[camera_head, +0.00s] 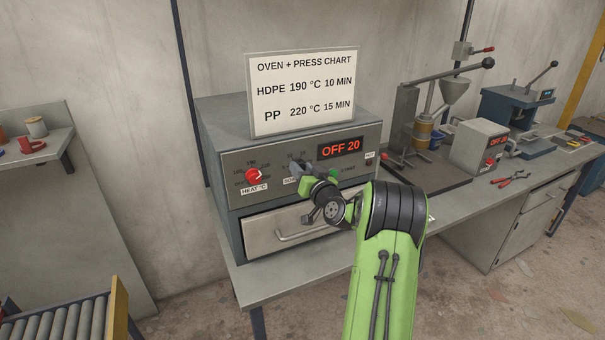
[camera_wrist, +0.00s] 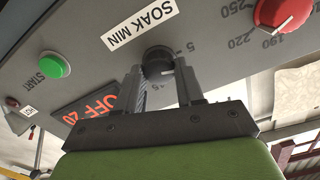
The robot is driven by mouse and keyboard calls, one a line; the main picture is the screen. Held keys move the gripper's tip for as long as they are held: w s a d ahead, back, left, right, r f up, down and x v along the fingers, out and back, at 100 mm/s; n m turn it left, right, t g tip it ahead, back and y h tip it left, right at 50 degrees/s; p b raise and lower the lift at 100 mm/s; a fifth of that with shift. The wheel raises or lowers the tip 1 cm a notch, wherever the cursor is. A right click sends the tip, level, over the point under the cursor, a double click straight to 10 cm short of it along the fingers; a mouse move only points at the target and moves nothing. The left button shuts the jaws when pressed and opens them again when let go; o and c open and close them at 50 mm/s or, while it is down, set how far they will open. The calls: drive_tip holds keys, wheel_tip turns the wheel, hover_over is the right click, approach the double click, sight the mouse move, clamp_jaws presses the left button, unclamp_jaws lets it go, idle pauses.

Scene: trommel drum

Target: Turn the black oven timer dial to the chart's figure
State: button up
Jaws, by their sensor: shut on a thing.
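The black timer dial (camera_wrist: 158,57) sits on the oven panel by the SOAK MIN label, seen in the wrist view with a white mark on its lower edge. My gripper (camera_wrist: 160,74) is shut on this dial, one finger on each side. In the head view my gripper (camera_head: 303,178) and wrist cover most of the dial. Figures 5 and 15 show near it; others are hidden. The chart (camera_head: 303,92) on the oven reads HDPE 190 °C 10 MIN and PP 220 °C 15 MIN. The oven display (camera_head: 340,147) reads OFF 20.
The red heat dial (camera_head: 253,176) is left of my gripper, and the green START button (camera_head: 334,174) is close on its right. The oven drawer handle (camera_head: 300,235) is below. A lever press (camera_head: 425,125) and red pliers (camera_head: 508,180) are on the bench to the right.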

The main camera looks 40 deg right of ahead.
drive_tip(key=shift+d+f+m+p, duration=0.15)
drive_tip(key=shift+m+p, duration=1.2)
drive_tip(key=shift+m, duration=3.7)
drive_tip(key=shift+a+f+m+p, duration=0.15)
drive_tip(key=shift+m+p, duration=1.2)
drive_tip(key=shift+m, duration=3.7)
drive_tip(key=shift+d+f, duration=0.1)
drive_tip(key=o, duration=1)
drive_tip(key=shift+o, duration=0.2)
drive_tip(key=b+v, duration=0.4)
drive_tip(key=v, duration=1.2)
drive_tip(key=shift+b, duration=0.4)
drive_tip(key=shift+w, duration=0.1)
